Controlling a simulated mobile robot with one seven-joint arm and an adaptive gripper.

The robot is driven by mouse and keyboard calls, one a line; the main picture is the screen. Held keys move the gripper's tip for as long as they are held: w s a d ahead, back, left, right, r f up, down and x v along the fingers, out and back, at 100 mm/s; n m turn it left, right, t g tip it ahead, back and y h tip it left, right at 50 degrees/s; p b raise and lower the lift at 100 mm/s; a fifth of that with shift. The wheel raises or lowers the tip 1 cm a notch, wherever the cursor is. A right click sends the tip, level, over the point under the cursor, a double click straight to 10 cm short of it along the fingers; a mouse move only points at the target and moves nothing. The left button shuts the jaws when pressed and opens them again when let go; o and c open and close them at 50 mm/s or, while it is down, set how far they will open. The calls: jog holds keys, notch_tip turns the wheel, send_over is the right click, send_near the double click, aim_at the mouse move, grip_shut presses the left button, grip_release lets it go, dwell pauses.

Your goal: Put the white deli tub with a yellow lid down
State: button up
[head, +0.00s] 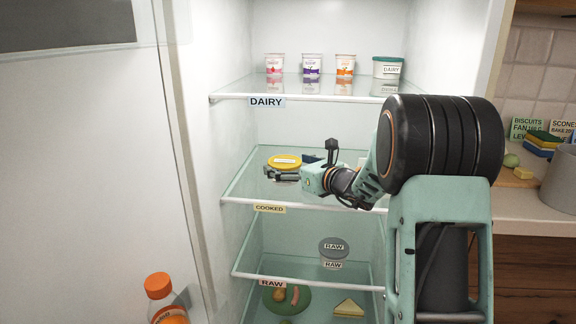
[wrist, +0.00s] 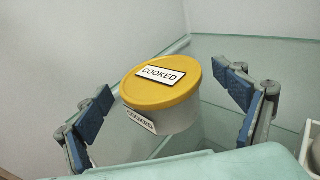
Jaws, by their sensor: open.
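The white deli tub with a yellow lid (wrist: 168,95) stands upright on the glass shelf marked COOKED. Its lid and side carry COOKED labels. In the head view the yellow lid (head: 285,162) shows at the left of that shelf, with my gripper (head: 284,177) in front of it hiding most of the white body. In the wrist view the blue-padded fingers of my gripper (wrist: 170,112) are spread wide, one on each side of the tub. Gaps show between the pads and the tub.
The DAIRY shelf (head: 232,98) above holds several cups and a DAIRY tub (head: 388,70). The RAW shelf (head: 300,278) below holds a RAW-labelled tub (head: 333,248). A white container edge (wrist: 312,146) is at the right in the wrist view. The fridge wall is close on the left.

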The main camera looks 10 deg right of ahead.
jog(key=shift+r, duration=0.1)
jog(key=shift+s+d+r, duration=0.1)
jog(key=shift+r, duration=0.05)
jog(key=p+v, duration=0.2)
jog(key=v, duration=0.9)
jog(key=shift+s, duration=0.35)
